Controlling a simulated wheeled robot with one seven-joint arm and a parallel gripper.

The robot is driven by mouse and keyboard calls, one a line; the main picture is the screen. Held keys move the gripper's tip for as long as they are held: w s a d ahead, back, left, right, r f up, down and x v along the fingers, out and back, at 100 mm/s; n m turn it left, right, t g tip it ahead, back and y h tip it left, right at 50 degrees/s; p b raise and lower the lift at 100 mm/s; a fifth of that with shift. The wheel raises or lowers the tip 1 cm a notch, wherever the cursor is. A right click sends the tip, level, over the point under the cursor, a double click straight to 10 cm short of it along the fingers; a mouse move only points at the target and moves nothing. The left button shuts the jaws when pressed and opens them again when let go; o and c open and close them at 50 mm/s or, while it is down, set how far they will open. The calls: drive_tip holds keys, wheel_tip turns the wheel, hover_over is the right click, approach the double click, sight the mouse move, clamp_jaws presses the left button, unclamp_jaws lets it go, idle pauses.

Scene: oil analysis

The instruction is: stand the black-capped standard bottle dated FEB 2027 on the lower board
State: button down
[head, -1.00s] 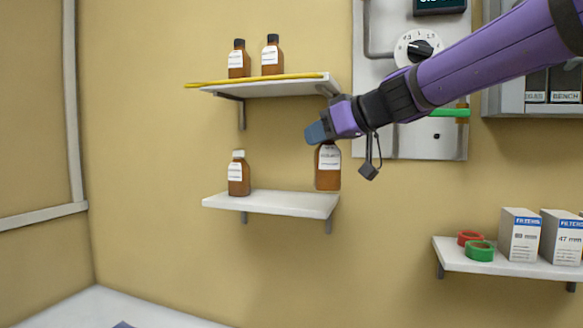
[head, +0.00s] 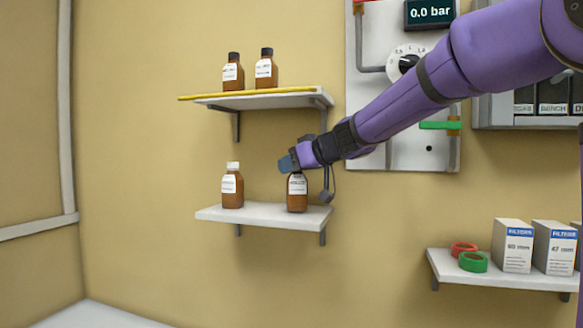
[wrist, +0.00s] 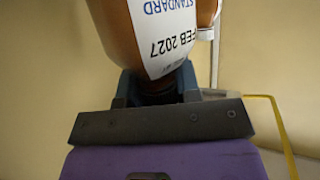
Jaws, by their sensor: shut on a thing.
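My gripper (head: 290,163) is shut on the neck of a brown bottle (head: 297,194) with a white label. In the wrist view the label of this bottle (wrist: 165,35) reads STANDARD and FEB 2027. Its cap is hidden between the fingers. The bottle is upright at the right end of the lower board (head: 258,216). Its base appears at the board's surface, but I cannot tell whether it bears on it. A white-capped brown bottle (head: 232,187) stands on the left part of the lower board.
Two black-capped brown bottles (head: 233,72) (head: 266,68) stand on the upper board (head: 290,100), which has a yellow strip (head: 235,94) along its front. A grey panel with a dial (head: 407,63) is at right. Filter boxes (head: 512,245) and tape rolls (head: 473,262) sit on a right shelf.

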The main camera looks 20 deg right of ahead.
drive_tip(key=shift+f, duration=0.3)
drive_tip(key=c, duration=0.8)
unclamp_jaws()
